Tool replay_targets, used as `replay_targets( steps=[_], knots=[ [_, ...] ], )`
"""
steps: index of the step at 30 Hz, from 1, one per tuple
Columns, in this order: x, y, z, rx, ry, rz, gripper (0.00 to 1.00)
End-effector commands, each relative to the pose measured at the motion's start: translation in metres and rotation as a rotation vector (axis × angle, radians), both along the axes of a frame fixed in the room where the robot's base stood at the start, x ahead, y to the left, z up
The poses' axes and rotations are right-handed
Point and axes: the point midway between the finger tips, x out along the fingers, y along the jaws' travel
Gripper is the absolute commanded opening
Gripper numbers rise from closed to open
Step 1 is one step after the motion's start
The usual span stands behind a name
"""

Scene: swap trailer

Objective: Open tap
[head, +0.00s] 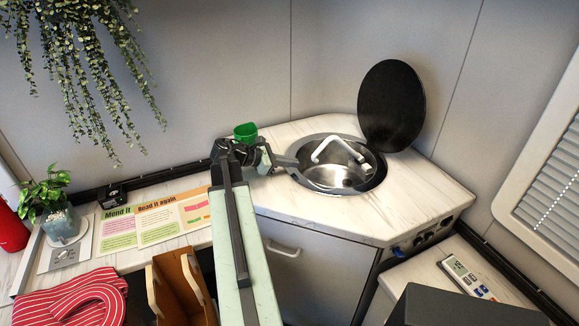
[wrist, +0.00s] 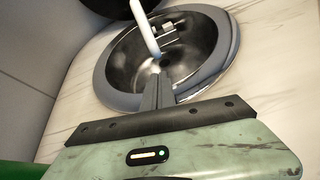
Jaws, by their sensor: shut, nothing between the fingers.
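The tap (head: 340,148) is a white bent spout over the round steel sink (head: 350,182), which is set in the corner counter. In the wrist view the tap (wrist: 147,30) crosses the upper part of the sink bowl (wrist: 122,75). My gripper (head: 297,162) reaches in from the left at the sink's left rim, left of the tap. In the wrist view my gripper (wrist: 160,76) is shut, with its fingers together over the bowl and nothing held. I cannot tell whether the fingertips touch the tap; a small gap seems to show below it.
A black round lid (head: 392,105) stands upright behind the sink. A green cup (head: 246,132) stands close behind my wrist. Knobs (head: 420,242) sit on the counter front. A remote (head: 468,278) lies at lower right. The counter's front right (head: 410,205) is clear.

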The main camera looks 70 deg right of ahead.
Motion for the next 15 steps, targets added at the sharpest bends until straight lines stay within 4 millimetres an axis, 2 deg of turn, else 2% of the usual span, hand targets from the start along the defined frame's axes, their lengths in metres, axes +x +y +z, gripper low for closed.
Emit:
replay_targets(
  steps=[1, 6, 15],
  knots=[
    [-0.008, -0.006, -0.010, -0.001, -0.001, -0.003, 0.00],
    [-0.030, -0.025, -0.022, 0.000, -0.001, -0.004, 0.00],
    [-0.045, -0.038, -0.029, 0.000, -0.002, -0.002, 0.00]
  ],
)
